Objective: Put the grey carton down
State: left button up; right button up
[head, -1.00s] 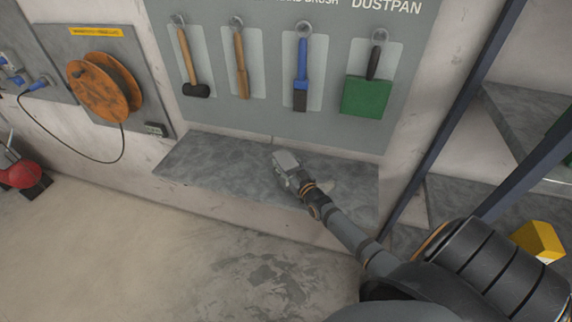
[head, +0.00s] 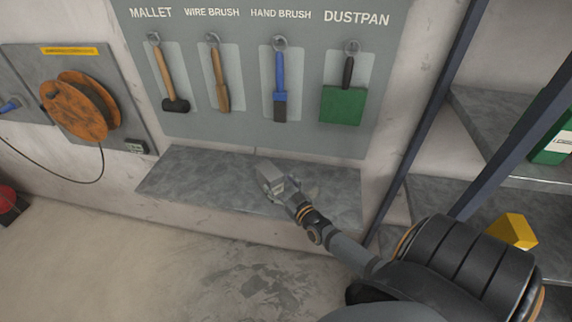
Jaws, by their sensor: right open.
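A small grey boxy shape, which looks like the grey carton (head: 269,171), is at the grey ledge (head: 190,178) under the tool board. My right gripper (head: 287,186) reaches it from the lower right. Its jaws are open, beside or around the carton; the wrist and fingers hide part of it. The carton appears to rest on the ledge, but its underside is hidden. My left gripper is not in view.
A tool board (head: 300,142) with a mallet, two brushes and a green dustpan (head: 342,106) hangs above the ledge. The ledge is clear left of the carton. A dark-framed shelf rack (head: 440,110) with a yellow block (head: 512,231) stands right.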

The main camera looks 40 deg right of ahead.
jog(key=s, duration=0.5)
jog(key=shift+s+a, duration=0.25)
jog(key=shift+s, duration=0.05)
